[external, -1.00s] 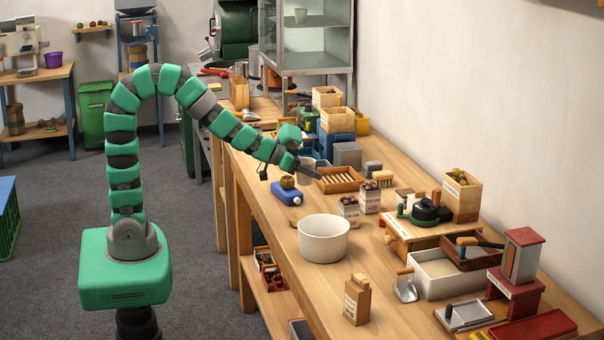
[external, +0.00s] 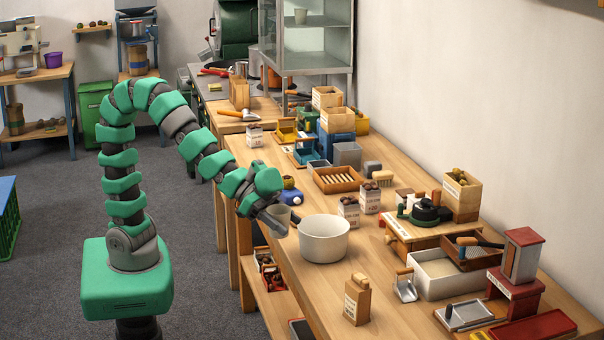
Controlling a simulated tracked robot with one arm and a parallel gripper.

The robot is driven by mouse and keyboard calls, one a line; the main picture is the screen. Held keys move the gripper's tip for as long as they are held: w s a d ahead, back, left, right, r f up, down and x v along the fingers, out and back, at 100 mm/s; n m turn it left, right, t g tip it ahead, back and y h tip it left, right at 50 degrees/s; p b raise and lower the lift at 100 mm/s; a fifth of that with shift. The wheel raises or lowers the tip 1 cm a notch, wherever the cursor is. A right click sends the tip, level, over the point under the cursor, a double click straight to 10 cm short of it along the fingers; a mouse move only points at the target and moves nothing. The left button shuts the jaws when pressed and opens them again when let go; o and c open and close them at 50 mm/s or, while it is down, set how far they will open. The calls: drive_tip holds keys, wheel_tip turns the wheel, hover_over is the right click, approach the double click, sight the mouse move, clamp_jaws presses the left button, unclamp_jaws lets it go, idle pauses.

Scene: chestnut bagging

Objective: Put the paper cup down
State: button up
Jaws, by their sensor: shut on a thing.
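A small pale grey-beige paper cup (external: 281,212) is at my gripper (external: 282,218), just left of the large white bowl (external: 323,243). My gripper is shut on the cup. One grey finger lies across the near side of the cup and hides part of it. The cup looks upright, near the bench's left edge. I cannot tell whether its base touches the bench top (external: 300,278).
Bare bench lies between the bowl and that box.

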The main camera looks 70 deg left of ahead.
drive_tip(key=f, duration=0.4)
drive_tip(key=shift+s+d+f, duration=0.35)
drive_tip(key=shift+f, duration=0.05)
drive_tip(key=w+d+p, duration=0.1)
drive_tip(key=w+d, duration=0.2)
drive_tip(key=w, duration=0.1)
drive_tip(key=w+d+f+p, duration=0.1)
drive_tip(key=w+d+p, duration=0.1)
drive_tip(key=w+d, duration=0.2)
drive_tip(key=w+d+p, duration=0.2)
drive_tip(key=w+d, duration=0.1)
drive_tip(key=w, duration=0.1)
drive_tip(key=shift+w+d+f, duration=0.15)
drive_tip(key=shift+d+f, duration=0.1)
drive_tip(key=shift+f, duration=1.8)
drive_tip(key=shift+f, duration=0.15)
drive_tip(key=o, duration=0.9)
